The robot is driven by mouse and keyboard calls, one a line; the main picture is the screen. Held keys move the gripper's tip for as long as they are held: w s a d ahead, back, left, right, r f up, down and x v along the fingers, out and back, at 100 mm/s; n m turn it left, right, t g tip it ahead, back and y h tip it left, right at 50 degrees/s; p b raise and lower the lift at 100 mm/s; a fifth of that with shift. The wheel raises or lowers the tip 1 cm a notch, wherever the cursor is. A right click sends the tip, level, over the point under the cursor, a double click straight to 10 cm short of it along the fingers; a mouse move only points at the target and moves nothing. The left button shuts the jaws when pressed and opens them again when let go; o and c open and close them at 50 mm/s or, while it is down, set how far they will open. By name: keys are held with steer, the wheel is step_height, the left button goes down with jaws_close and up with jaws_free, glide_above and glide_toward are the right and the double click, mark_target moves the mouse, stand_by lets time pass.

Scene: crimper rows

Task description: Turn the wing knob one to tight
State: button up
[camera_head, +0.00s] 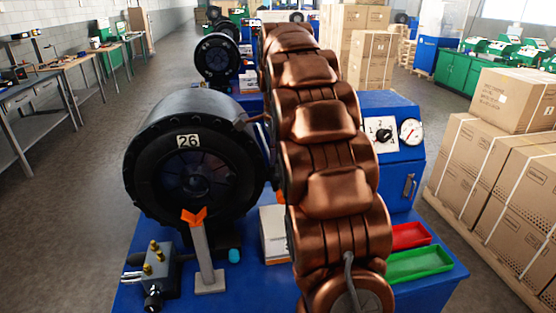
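A black knob (382,134) sits on a white marked plate on the blue cabinet, right of my arm. It looks like the wing knob, but its wings and the plate's markings are too small to read, so I cannot tell its setting. My copper-coloured arm runs up the middle of the view and hides part of the cabinet's left side. My gripper is not visible, and I cannot tell where it is relative to the knob.
A round gauge (410,132) is right of the knob. A black crimper head (146,158) marked 26 stands left of my arm. An orange-topped post (205,260), red tray (409,235) and green tray (418,266) are on the blue bench. Stacked boxes (500,185) stand right.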

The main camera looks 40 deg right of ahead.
steer(key=shift+f, duration=0.5)
steer(key=shift+c, duration=0.4)
jaws_close()
